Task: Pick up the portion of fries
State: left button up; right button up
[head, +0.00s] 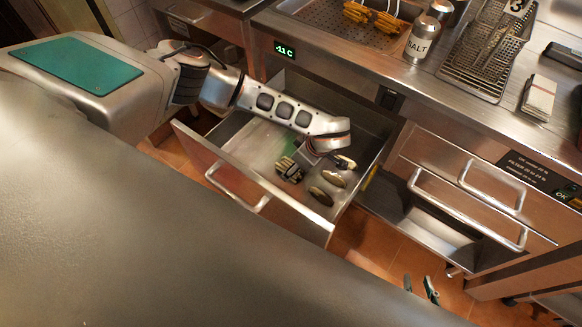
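Yellow-orange fries show as two bunches at the top of the head view, one on the left (356,12) and one on the right (388,22). They lie on a perforated metal tray (312,15) in the counter. My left arm comes in from the left and reaches into the open drawer. My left gripper (316,167) is low inside it, with its fingers apart, well away from the fries. My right gripper (420,287) shows only its dark green fingertips above the floor at the bottom right. They are apart, with nothing visible between them, far from the fries.
The drawer (222,170) stands open and holds several round brown patties (320,196). A salt shaker (421,42) stands right of the fries, beside a wire rack (478,60). A small box (539,96) lies further right.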

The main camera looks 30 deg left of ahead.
pick_arm(q)
jog(key=shift+x, duration=1.1)
jog(key=c, duration=1.2)
jog(key=shift+r, duration=0.45)
notch_tip(320, 180, up, 19)
jog(key=p, duration=0.2)
jog(key=shift+r+p, duration=0.1)
jog(key=shift+p, duration=0.25)
